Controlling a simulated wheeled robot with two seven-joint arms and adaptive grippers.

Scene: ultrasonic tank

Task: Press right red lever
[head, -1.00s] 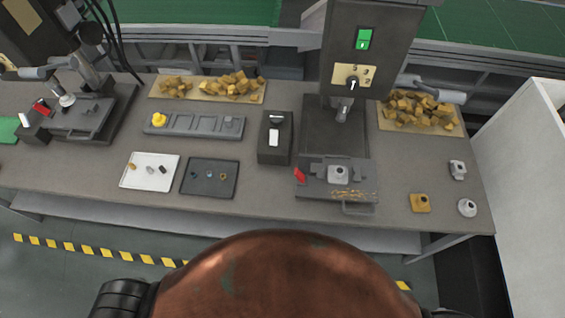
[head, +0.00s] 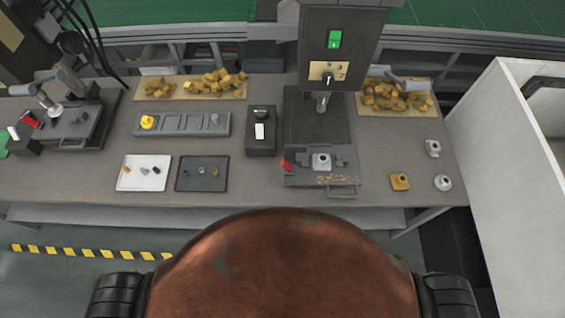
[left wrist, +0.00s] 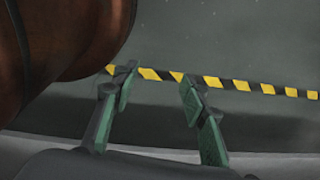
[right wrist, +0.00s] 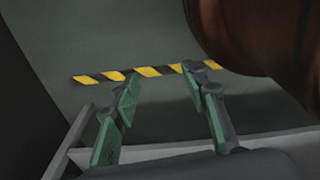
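The right red lever (head: 286,165) sticks up at the left edge of the right machine's fixture (head: 310,180), with a grey-white part (head: 321,161) seated on it. A second red lever (head: 30,120) is on the left machine at the far left. My left gripper (left wrist: 155,80) shows in the left wrist view with its green-padded fingers apart and nothing between them. My right gripper (right wrist: 165,78) is likewise open and empty in the right wrist view. Both point at the floor, away from the levers. Neither gripper shows in the head view.
The grey table (head: 260,190) holds a white tray (head: 144,185), a dark tray (head: 222,185) and a black switch box (head: 262,145). Loose parts, including a yellow one (head: 400,182), lie right of the fixture. A white panel (head: 485,150) stands at the right.

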